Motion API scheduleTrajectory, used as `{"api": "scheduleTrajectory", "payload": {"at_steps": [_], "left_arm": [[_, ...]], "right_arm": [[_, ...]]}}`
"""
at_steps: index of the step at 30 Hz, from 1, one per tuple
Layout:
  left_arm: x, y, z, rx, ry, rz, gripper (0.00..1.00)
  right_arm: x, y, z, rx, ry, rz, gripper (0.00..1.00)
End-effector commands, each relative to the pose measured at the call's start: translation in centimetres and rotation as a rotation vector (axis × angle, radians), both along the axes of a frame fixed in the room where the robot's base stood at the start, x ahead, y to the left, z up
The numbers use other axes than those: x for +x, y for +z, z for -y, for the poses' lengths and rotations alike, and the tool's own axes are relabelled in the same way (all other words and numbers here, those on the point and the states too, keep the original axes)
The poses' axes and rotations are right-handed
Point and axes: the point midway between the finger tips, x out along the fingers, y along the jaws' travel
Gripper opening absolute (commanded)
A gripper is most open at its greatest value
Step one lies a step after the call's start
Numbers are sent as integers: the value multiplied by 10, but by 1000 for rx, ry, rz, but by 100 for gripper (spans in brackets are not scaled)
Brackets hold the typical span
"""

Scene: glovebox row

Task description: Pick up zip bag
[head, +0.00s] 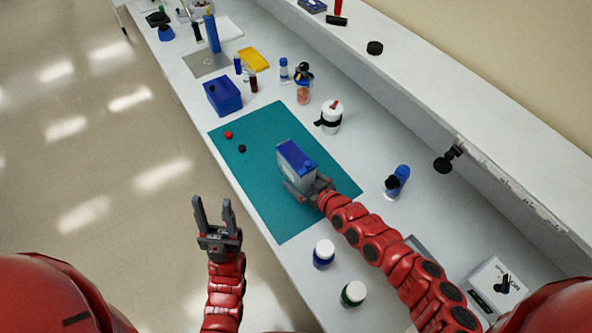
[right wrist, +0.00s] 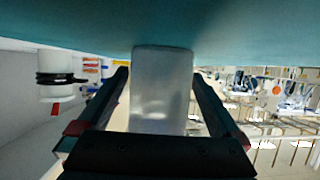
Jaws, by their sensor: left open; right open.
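The zip bag (head: 292,168), grey and translucent with a blue top, stands on the teal mat (head: 262,207). My right gripper (head: 300,188) is at the bag's near side. In the right wrist view the pale bag (right wrist: 162,90) shows between the two spread fingers of that gripper (right wrist: 160,92), with visible gaps on both sides. The right gripper is open, around the bag and not closed on it. My left gripper (head: 213,205) is open and empty, beside the bench's front edge over the floor.
A small red cap (head: 229,135) and a black cap (head: 242,149) lie on the mat. A blue box (head: 223,97), a white jar (head: 331,117) and a blue bottle (head: 398,181) stand around it. Two capped bottles (head: 324,254) (head: 353,294) stand near my right arm. A raised shelf (head: 440,105) runs behind.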

Motion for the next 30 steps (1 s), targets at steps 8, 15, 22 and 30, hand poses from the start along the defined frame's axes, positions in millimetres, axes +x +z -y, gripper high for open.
{"api": "scheduleTrajectory", "payload": {"at_steps": [8, 15, 22, 30], "left_arm": [[0, 0, 0, 0, 0, 0, 50], [0, 0, 0, 0, 0, 0, 50], [0, 0, 0, 0, 0, 0, 50], [0, 15, 0, 0, 0, 0, 50]], "right_arm": [[0, 0, 0, 0, 0, 0, 66], [0, 0, 0, 0, -1, 0, 23], [0, 0, 1, 0, -1, 0, 14], [1, 19, 1, 3, -3, 1, 14]]}}
